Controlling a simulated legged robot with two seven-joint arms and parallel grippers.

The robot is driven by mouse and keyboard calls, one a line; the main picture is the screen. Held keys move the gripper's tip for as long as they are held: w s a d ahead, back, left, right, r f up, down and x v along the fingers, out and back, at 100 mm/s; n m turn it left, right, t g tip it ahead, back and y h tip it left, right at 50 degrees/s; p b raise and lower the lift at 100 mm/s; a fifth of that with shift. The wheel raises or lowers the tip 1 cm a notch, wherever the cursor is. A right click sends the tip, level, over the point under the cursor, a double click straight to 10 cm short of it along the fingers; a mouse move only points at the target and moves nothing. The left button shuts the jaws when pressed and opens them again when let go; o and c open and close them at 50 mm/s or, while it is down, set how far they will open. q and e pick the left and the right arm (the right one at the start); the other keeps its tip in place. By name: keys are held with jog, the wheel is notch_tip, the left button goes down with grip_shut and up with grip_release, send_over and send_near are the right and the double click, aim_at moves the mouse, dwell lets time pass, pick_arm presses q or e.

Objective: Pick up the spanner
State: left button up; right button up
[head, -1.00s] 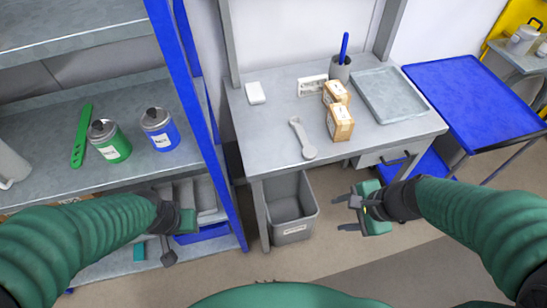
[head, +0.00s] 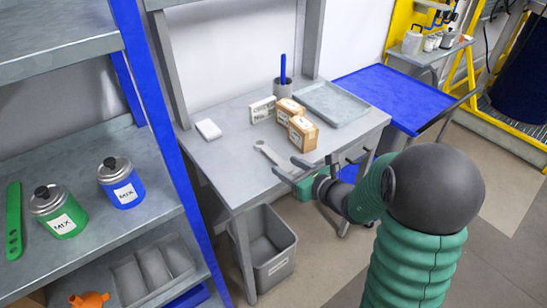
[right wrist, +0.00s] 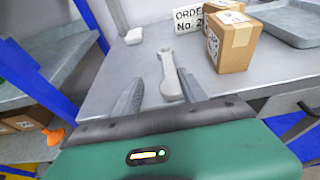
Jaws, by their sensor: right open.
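The light grey spanner (head: 267,153) lies flat on the grey workbench (head: 225,165), near its front edge. In the right wrist view the spanner (right wrist: 167,68) points away from me, and its wider near end lies between the two fingers in the picture. My right gripper (head: 291,168) is open and empty at the bench's front edge, close to the spanner's near end. It also shows in the right wrist view (right wrist: 160,77), its fingers on either side of the spanner. I cannot tell their exact height above the bench. My left gripper is out of view.
Cardboard boxes (head: 302,133) stand just right of the spanner, beside an order sign (head: 262,110). A grey tray (head: 332,105), a pen cup (head: 283,88) and a white block (head: 208,129) are on the bench. A grey bin (head: 268,252) stands below. A blue shelf post (head: 160,130) is at left.

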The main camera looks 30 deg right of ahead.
aim_at(277, 157)
jog(key=w, duration=0.2)
jog(key=a, duration=0.1)
jog(key=shift+w+f, duration=0.4)
jog(key=w+d+f, duration=0.1)
jog(key=w+d, duration=0.1)
jog(key=w, duration=0.1)
jog(key=w+d+f, duration=0.1)
jog(key=shift+w+d+f, duration=0.2)
jog(key=shift+w+f, duration=0.05)
jog(key=shift+f, duration=0.1)
jog(key=shift+w+a+r, duration=0.1)
jog(key=shift+a, duration=0.05)
jog(key=shift+w+a+r, duration=0.1)
jog(key=shift+w+a, duration=0.05)
jog(key=shift+a, duration=0.75)
jog(key=shift+c, duration=1.1)
jog(key=shift+r, duration=0.1)
jog(key=shift+c, duration=1.1)
jog(key=shift+d, duration=0.2)
jog(key=shift+c, duration=1.3)
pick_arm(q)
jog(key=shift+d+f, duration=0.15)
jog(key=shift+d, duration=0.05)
pick_arm(e)
jog(key=shift+d, duration=0.35)
grip_shut()
